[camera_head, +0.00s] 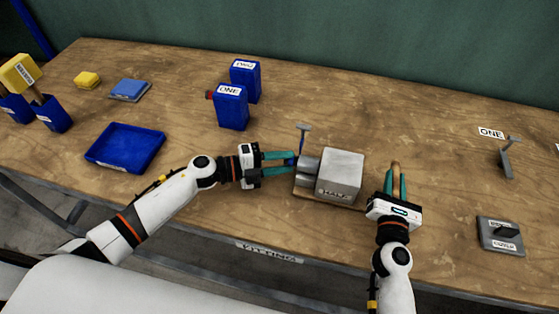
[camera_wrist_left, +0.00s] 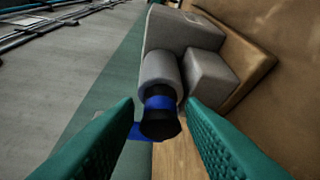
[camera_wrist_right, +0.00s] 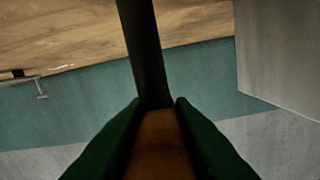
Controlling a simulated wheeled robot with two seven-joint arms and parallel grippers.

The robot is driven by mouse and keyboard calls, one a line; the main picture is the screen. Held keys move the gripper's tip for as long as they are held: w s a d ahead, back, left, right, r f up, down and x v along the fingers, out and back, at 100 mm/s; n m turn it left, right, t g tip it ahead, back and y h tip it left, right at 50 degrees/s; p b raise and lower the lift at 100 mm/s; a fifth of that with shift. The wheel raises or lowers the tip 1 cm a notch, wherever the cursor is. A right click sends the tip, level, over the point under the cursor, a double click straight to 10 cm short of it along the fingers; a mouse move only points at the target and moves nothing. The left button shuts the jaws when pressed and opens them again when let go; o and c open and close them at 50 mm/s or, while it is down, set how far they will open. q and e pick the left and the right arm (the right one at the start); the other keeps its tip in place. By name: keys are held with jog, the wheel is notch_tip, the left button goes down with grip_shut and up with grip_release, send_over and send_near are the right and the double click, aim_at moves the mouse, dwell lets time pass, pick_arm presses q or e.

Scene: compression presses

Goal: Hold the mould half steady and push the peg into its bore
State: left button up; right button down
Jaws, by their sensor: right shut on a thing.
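The mould half (camera_head: 342,174) is a grey block on a thin wooden board near the table's middle, with a grey cylindrical boss on its left side. In the left wrist view a dark peg with a blue band (camera_wrist_left: 160,115) stands out of the boss (camera_wrist_left: 160,72); how deep it sits is hidden. My left gripper (camera_head: 292,161) is open, its fingers on either side of the peg with small gaps. My right gripper (camera_head: 396,176) is shut on a brown handle (camera_wrist_right: 158,145) with a dark shaft (camera_wrist_right: 145,50), to the right of the mould half.
A grey T-topped post with a blue stem (camera_head: 303,130) stands just behind the left fingertips. Blue boxes (camera_head: 231,106) stand behind it. A blue tray (camera_head: 125,147) lies left; a grey fixture (camera_head: 500,235) and a hooked stand (camera_head: 507,158) are right. Table behind the mould half is clear.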

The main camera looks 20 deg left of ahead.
pick_arm(q)
jog(key=shift+o, duration=1)
jog(key=v, duration=1.2)
jog(key=shift+f, duration=0.1)
pick_arm(e)
jog(key=c, duration=1.2)
grip_release()
jog(key=shift+o, duration=0.2)
jog(key=shift+s, duration=0.1)
jog(key=s, duration=1.1)
jog(key=shift+s+a, duration=0.1)
jog(key=shift+s, duration=0.3)
